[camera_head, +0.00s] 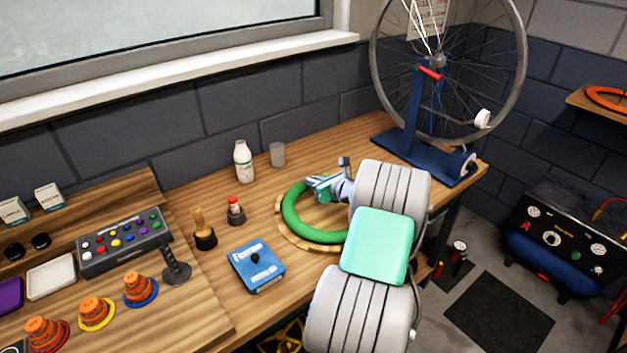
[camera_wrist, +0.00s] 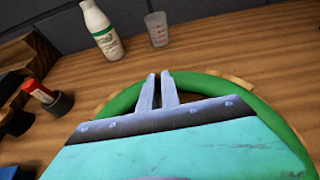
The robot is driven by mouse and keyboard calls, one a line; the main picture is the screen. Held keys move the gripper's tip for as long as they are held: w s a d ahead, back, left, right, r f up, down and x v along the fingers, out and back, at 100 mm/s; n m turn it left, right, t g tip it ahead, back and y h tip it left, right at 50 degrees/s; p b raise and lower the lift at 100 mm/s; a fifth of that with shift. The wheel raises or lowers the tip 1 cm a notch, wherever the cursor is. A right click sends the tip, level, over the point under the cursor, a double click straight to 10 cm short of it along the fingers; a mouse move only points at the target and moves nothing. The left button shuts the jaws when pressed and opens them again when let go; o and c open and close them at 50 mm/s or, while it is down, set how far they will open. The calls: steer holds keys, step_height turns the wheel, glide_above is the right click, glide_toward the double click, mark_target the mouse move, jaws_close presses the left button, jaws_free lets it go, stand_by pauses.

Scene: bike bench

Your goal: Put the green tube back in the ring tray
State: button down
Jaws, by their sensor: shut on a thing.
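The green tube (camera_head: 292,210) is a thick ring at the ring tray on the bench. In the wrist view it (camera_wrist: 213,84) curves around both sides of my gripper. The ring tray (camera_head: 285,235) is a round, light wooden tray, and its rim shows just outside the tube on the left and front. The tube appears to lie in or just above the tray; I cannot tell whether it touches the bottom. My gripper (camera_head: 310,184) is shut on the far part of the tube, and its fingers (camera_wrist: 158,78) show close together in the wrist view. My arm hides the tube's right side.
A white bottle (camera_head: 243,162) and a clear cup (camera_head: 277,154) stand behind the tray. A red-capped small bottle (camera_head: 235,210), a brush in a holder (camera_head: 203,230) and a blue box (camera_head: 257,266) are to the left. The wheel stand (camera_head: 415,150) is at the right.

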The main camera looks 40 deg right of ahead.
steer(key=c, duration=1.6)
jaws_free()
